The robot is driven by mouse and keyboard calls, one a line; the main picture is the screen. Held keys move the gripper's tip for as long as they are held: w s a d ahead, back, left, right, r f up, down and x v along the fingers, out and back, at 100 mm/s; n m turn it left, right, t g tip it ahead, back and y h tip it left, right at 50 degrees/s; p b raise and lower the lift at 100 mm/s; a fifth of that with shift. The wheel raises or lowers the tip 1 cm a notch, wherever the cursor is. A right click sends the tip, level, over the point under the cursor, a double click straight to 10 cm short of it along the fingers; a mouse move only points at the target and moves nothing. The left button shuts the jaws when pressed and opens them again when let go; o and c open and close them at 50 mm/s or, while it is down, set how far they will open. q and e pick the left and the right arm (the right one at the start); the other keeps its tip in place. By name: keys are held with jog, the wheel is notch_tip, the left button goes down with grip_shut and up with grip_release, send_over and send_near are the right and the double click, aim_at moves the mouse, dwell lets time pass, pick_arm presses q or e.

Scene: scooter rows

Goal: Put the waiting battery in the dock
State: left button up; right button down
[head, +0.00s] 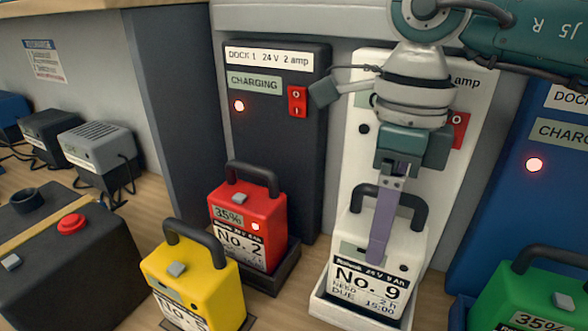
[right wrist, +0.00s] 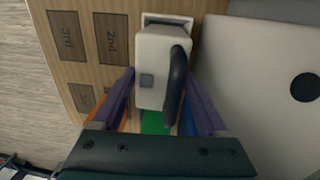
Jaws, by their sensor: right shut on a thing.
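A white battery labelled No. 9 (head: 348,262), with a dark handle, stands upright at the white tray (head: 335,312) in front of the white dock (head: 364,82). Its base is at the tray; I cannot tell whether it is fully seated. My right gripper (head: 382,250) points down and is shut on this battery, one purple finger showing across its face. In the right wrist view the battery (right wrist: 158,70) sits between both purple fingers (right wrist: 162,98), its handle on the right. The white dock's round lamp looks dark. My left gripper is not in view.
A red battery No. 2 (head: 240,222) stands in the black dock (head: 277,150), lamp lit. A yellow battery (head: 185,278) stands in front at left. A green battery (head: 540,295) stands at the blue dock (head: 520,190). A dark box with a red button (head: 72,223) is far left.

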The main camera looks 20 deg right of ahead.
jog(key=shift+f+b, duration=0.7)
jog(key=shift+c, duration=0.2)
grip_release()
jog(key=shift+w, duration=0.1)
jog(key=shift+o, duration=0.2)
jog(key=shift+f, duration=0.1)
jog(key=r, duration=0.7)
jog(key=shift+w+d+r, duration=0.15)
jog(key=shift+d+r, duration=0.05)
jog(key=shift+r, duration=0.2)
notch_tip(320, 180, up, 9)
jog(key=p, duration=0.7)
jog(key=shift+w+d, duration=0.2)
jog(key=shift+d, duration=0.05)
jog(key=shift+f, duration=0.1)
